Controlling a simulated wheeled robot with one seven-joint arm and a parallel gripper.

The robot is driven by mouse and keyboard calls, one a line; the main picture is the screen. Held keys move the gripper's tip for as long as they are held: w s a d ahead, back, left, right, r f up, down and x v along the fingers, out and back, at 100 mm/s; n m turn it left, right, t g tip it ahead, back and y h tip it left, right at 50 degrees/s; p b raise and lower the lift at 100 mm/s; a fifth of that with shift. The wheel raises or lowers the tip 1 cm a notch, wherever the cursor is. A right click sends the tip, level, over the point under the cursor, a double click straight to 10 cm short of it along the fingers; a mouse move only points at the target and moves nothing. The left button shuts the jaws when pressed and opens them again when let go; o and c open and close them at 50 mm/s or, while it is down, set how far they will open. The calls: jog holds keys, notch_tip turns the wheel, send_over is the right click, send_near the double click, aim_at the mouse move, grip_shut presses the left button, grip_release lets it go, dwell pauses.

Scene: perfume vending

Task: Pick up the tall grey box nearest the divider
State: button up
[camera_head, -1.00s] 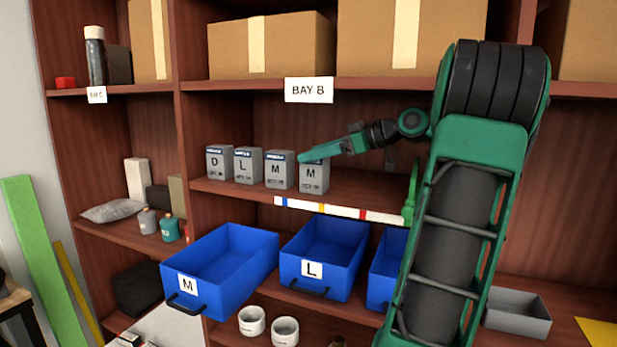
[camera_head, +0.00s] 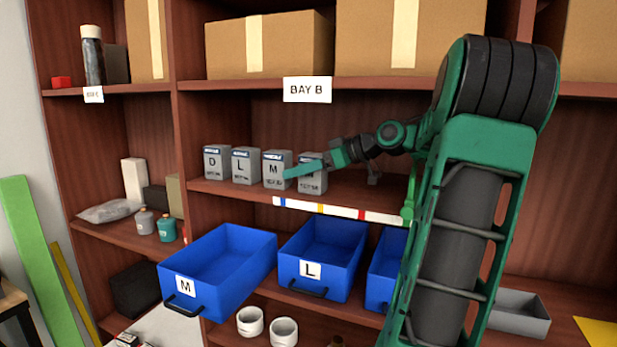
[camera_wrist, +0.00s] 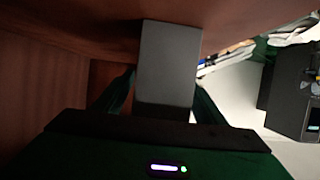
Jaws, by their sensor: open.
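Several upright grey boxes with blue-topped labels stand in a row on the BAY B middle shelf: a D box (camera_head: 217,163) nearest the left upright divider (camera_head: 183,130), an L box (camera_head: 245,166), an M box (camera_head: 277,169) and a rightmost box (camera_head: 313,180), its label partly covered. My gripper (camera_head: 300,170) reaches in from the right, its near finger across the front of the rightmost box. In the wrist view, a plain grey box face (camera_wrist: 168,65) stands between the two open green fingers (camera_wrist: 160,95). I cannot tell whether either finger touches it.
The shelf edge carries a coloured strip (camera_head: 338,210). Blue bins (camera_head: 320,262) sit below it. Cardboard boxes (camera_head: 268,48) fill the shelf above.

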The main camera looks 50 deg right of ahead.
jog(key=shift+w+a+f, duration=0.1)
jog(key=shift+w, duration=0.1)
jog(key=c, duration=1.3)
